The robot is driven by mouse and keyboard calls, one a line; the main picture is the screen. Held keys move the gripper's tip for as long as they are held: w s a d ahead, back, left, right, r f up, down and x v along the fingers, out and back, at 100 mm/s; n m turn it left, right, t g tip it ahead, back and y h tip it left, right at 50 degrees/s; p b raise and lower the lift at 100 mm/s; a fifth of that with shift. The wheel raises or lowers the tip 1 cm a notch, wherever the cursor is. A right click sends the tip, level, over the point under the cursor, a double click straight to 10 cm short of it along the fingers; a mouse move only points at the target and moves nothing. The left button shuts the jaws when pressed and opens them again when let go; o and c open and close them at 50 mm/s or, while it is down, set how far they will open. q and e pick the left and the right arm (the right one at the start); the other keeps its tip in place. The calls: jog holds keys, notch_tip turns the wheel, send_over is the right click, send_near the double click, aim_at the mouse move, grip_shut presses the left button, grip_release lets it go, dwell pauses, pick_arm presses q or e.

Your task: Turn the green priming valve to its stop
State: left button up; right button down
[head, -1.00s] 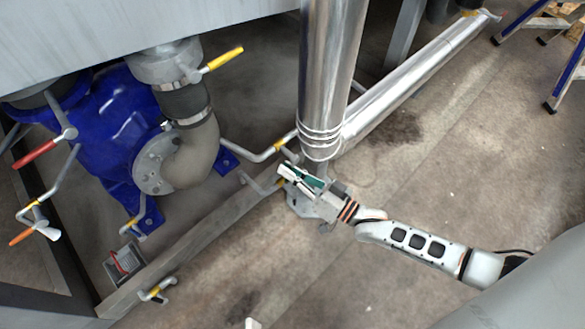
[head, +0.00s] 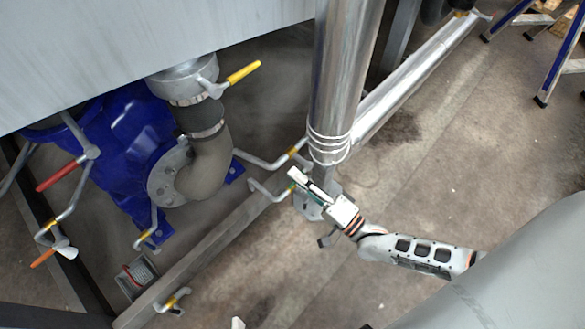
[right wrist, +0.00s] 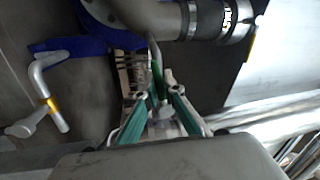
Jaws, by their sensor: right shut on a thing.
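The green priming valve's handle (right wrist: 157,82) stands upright between my fingers in the right wrist view. In the head view only a small green bit of it (head: 292,188) shows beside the fingertips; the rest is hidden by my gripper. My right gripper (head: 297,178) comes in from the lower right, at the foot of the shiny vertical pipe, and is shut on the handle. In the right wrist view its two green-lined fingers (right wrist: 159,98) stand on either side of the handle. How far the valve is turned cannot be told. My left gripper is not in view.
A shiny vertical pipe (head: 338,90) rises right behind the gripper. A blue pump (head: 115,150), a yellow-handled valve (head: 243,73) and a red-handled valve (head: 62,175) are at the left. A grey beam (head: 225,225) runs along the floor.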

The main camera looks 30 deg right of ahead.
jog(key=shift+r+m+h, duration=0.3)
jog(key=shift+r+m, duration=0.1)
jog(key=shift+m, duration=0.8)
jog(key=c, duration=2.2)
grip_release()
jog(key=shift+o, duration=0.2)
jog(key=v, duration=1.2)
jog(key=shift+a+f, duration=0.1)
